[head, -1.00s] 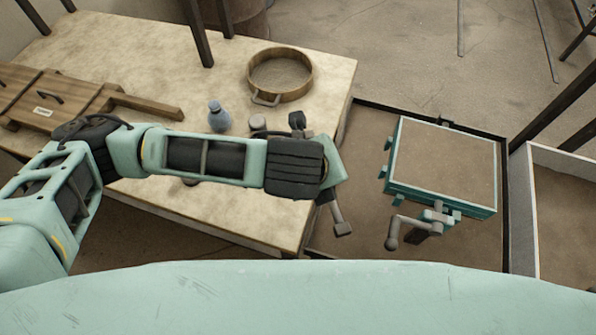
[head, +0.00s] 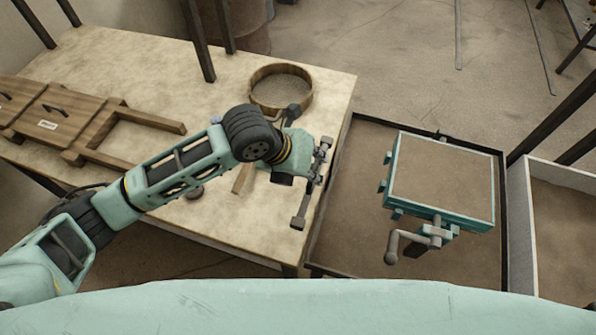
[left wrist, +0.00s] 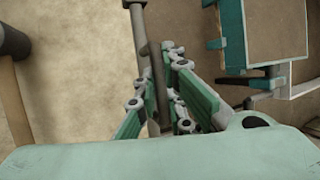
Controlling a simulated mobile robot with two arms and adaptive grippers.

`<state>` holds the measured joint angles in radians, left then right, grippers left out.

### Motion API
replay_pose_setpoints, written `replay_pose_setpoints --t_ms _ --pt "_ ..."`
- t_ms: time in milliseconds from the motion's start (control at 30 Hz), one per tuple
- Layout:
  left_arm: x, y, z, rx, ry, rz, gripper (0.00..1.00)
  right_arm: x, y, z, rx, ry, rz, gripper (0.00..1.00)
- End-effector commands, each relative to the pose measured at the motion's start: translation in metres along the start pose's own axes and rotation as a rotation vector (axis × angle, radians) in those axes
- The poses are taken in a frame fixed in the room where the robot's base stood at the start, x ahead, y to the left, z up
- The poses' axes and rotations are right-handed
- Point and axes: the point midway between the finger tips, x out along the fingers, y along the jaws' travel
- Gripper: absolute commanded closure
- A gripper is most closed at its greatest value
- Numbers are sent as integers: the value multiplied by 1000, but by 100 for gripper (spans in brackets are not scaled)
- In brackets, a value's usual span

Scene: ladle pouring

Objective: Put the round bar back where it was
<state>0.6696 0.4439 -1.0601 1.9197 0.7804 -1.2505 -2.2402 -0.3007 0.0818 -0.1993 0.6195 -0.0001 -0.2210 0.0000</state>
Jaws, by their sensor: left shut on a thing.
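The grey round bar (head: 299,215) is in my left gripper (head: 318,172), above the right edge of the pale table (head: 240,222). Its thicker near end sticks out toward the table's front right corner. The left wrist view shows the bar (left wrist: 147,45) running lengthwise between the green fingers of the left gripper (left wrist: 165,85), which are shut on it. The middle of the bar is partly hidden by the fingers. I cannot tell whether the bar touches the table. My right gripper is in no view.
A round sieve (head: 281,85) stands at the table's back. Wooden frames (head: 60,120) lie at the left. A wooden piece (head: 243,179) lies beneath my arm. Right of the table, a teal-edged box with a crank (head: 440,180) stands in a dark-rimmed tray (head: 345,240). The table's front is mostly clear.

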Motion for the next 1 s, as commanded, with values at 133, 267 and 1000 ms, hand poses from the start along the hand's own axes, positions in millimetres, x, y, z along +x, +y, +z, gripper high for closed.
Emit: replay_pose_setpoints --t_ms 133,267,1000 --pt "3 31 2 -3 0 0 100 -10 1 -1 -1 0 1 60" --pt "6 44 3 0 -2 -1 100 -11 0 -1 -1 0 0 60" --pt "41 64 -13 1 -1 0 80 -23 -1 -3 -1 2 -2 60"
